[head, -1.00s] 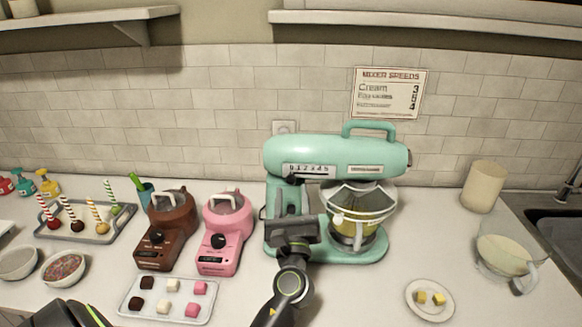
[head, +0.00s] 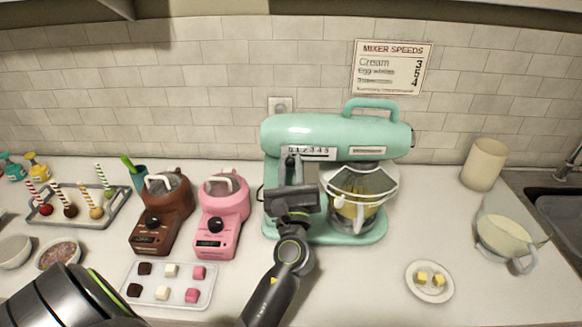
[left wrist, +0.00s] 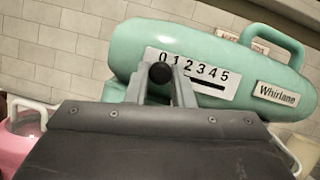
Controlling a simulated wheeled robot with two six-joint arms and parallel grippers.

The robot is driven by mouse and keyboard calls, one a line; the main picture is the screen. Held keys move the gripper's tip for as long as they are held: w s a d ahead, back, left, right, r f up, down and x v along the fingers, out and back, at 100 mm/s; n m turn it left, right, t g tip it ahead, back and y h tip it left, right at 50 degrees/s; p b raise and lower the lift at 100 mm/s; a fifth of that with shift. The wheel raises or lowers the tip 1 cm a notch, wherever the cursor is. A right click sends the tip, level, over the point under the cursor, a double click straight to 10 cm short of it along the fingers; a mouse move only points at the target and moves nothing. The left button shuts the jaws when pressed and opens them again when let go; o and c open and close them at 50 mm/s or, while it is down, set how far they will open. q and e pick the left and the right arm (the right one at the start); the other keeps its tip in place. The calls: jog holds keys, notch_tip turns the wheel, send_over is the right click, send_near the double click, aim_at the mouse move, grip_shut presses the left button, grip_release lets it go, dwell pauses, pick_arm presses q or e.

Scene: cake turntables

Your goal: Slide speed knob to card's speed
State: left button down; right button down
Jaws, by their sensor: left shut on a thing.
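The mint-green stand mixer (head: 330,133) stands on the counter, with a printed 0 to 5 speed scale (head: 318,152) on its side. In the left wrist view, the round black speed knob (left wrist: 160,73) sits just below the 0, at the left end of the scale. My left gripper (head: 291,162) reaches up to the scale and is shut on the knob; its fingertips (left wrist: 164,80) also show in the left wrist view. My right gripper is out of view.
The mixer's bowl (head: 357,212) holds something yellowish. Brown (head: 160,215) and pink (head: 222,215) melters and a sweets tray (head: 205,296) stand left of the mixer. A plate with yellow cubes (head: 445,290) and a glass jug (head: 492,239) are to the right.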

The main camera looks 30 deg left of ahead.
pick_arm(q)
jog(key=shift+w+d, duration=0.4)
jog(key=shift+d, duration=0.25)
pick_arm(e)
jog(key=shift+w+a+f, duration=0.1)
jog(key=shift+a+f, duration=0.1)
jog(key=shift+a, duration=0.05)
pick_arm(q)
jog(key=c, duration=1.3)
grip_release()
jog(key=shift+a, duration=0.15)
jog(key=shift+f, duration=0.1)
